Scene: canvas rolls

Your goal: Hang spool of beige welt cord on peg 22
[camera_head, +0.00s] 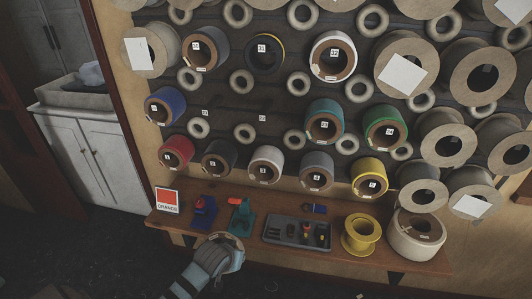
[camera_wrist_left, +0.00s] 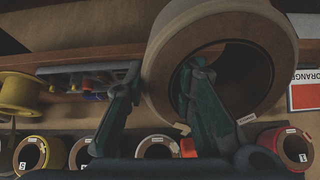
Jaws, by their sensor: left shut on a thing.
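My left gripper (camera_wrist_left: 160,95) is shut on the wall of a beige spool (camera_wrist_left: 168,62) in the left wrist view. One finger is inside the spool's bore and the other is outside. In the head view the left gripper (camera_head: 216,258) is at the front edge of the shelf, mostly covering the spool. The pegboard (camera_head: 235,108) has a bare stretch in its middle row, between the blue spool (camera_head: 165,105) and the teal spool (camera_head: 324,121). Two small labels show there, too small to read surely; peg 22 cannot be told for certain. My right gripper is not in view.
Below the pegs, the wooden shelf (camera_head: 340,252) holds an orange sign (camera_head: 167,199), a teal tool (camera_head: 241,217), a grey tray (camera_head: 297,232), a yellow spool (camera_head: 361,233) and a white roll (camera_head: 416,234). Red (camera_head: 176,151) and other spools hang in the bottom row. Large rolls crowd the right.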

